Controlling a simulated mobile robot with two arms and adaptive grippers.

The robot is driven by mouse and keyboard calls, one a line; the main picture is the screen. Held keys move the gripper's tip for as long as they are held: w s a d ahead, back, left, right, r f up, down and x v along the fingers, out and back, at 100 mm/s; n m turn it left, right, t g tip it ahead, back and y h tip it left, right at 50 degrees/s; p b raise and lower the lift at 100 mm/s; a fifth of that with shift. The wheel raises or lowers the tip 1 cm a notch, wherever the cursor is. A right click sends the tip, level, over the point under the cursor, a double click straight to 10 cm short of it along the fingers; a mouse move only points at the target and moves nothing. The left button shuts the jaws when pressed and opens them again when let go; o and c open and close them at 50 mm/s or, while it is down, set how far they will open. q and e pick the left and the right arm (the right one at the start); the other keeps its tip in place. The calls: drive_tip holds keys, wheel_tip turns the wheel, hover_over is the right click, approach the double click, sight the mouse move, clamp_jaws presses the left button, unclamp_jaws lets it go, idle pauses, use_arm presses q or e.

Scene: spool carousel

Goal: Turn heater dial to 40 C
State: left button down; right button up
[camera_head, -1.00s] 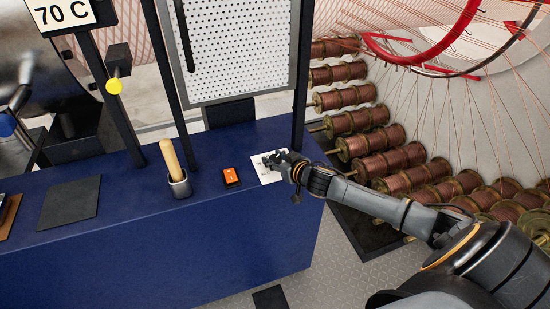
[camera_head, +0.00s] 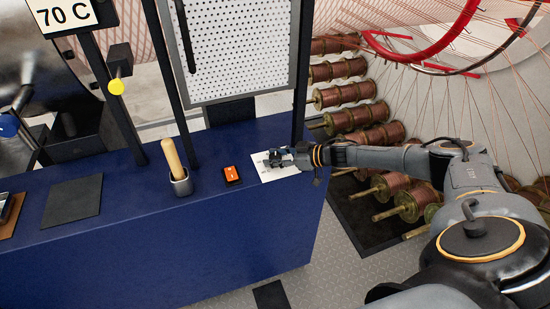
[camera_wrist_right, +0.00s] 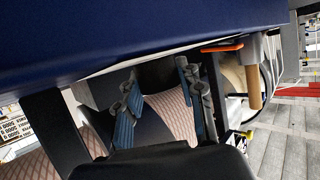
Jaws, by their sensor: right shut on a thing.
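A white marked plate (camera_head: 285,172) lies on the blue bench top, near the bench's right end. My right gripper (camera_head: 276,158) is over this plate, with its fingers around a small dark thing, taken to be the heater dial. In the right wrist view, the dark dial (camera_wrist_right: 157,76) sits between the two blue-grey fingers of the right gripper (camera_wrist_right: 160,95). The fingers hide most of the dial and its pointer, so I cannot read its setting. A sign (camera_head: 72,14) at the upper left reads 70 C. My left gripper is not in view.
An orange switch (camera_head: 232,174) is just left of the plate. A perforated panel (camera_head: 238,50) rises behind. Copper spools (camera_head: 345,95) and a red wheel (camera_head: 430,45) are at right.

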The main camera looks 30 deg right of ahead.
drive_tip(key=shift+n+g+y+b, duration=0.5)
drive_tip(key=shift+n+g+y, duration=0.1)
drive_tip(key=shift+n+y, duration=0.3)
drive_tip(key=o, duration=1.2)
drive_tip(key=v, duration=1.2)
drive_tip(key=shift+w, duration=0.1)
